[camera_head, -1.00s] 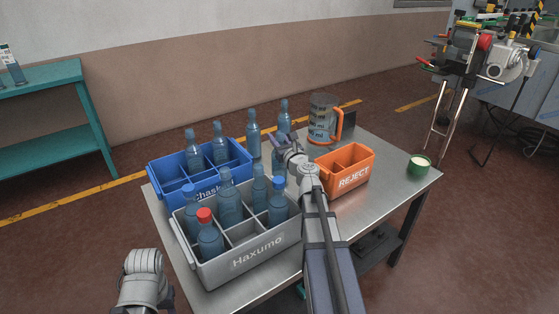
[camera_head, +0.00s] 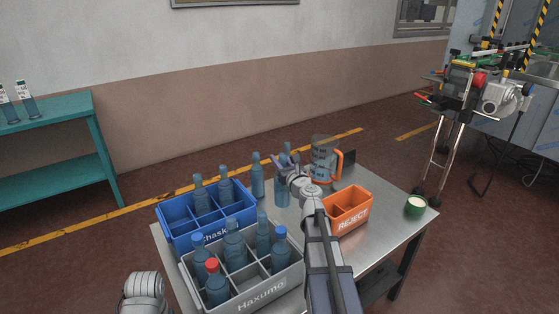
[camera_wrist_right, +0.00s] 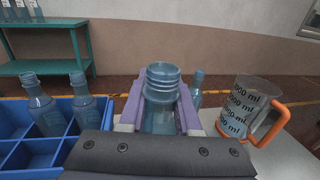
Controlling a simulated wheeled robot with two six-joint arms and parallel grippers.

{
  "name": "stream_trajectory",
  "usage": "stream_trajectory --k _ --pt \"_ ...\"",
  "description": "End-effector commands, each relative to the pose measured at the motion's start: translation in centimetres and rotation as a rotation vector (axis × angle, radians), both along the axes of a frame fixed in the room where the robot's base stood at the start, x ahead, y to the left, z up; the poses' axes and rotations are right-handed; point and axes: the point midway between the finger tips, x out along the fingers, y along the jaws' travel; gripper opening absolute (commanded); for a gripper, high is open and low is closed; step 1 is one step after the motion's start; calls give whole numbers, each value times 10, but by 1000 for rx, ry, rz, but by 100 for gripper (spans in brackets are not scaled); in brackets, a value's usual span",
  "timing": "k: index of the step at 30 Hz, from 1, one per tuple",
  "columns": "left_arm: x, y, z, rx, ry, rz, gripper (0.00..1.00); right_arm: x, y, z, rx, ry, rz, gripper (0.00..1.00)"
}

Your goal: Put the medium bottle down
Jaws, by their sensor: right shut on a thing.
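My right gripper (camera_head: 287,166) is shut on a clear blue bottle (camera_head: 282,192) over the far part of the metal table (camera_head: 385,240). In the right wrist view the jaws (camera_wrist_right: 160,108) clasp this bottle (camera_wrist_right: 162,82) from both sides; it is upright and its threaded neck is open. The arm hides part of its body, and I cannot tell whether its base touches the table. Another bottle (camera_head: 257,178) stands on the table just left of it, apart. My left gripper is out of view; only part of that arm shows at bottom left.
A blue crate (camera_head: 181,234) and a grey Haxumo crate (camera_head: 262,296) hold several bottles at left. A measuring jug (camera_head: 322,160) with an orange handle stands behind right. An orange REJECT box (camera_head: 354,217) and a green cup (camera_head: 415,207) are right. Bare table lies between box and cup.

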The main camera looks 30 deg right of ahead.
Motion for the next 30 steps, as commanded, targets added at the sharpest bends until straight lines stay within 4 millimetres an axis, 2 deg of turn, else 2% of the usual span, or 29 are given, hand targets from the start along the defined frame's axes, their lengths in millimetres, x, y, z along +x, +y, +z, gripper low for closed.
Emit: stream_trajectory --k 1,8,11,14,17,21,24,30 --pt "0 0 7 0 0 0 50 0 0 7 0 0 0 0" --pt "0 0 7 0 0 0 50 0 0 7 0 0 -1 0" --pt "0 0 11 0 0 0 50 -2 -9 11 0 0 -14 0" --pt "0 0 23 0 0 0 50 -9 -35 23 0 0 -52 0" --pt "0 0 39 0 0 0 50 -22 -75 39 0 0 -111 0" --pt "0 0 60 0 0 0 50 -46 -136 60 0 0 -205 0" --pt "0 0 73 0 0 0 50 -66 -174 73 0 0 -266 0" --pt "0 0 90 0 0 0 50 -98 -227 90 0 0 -353 0"
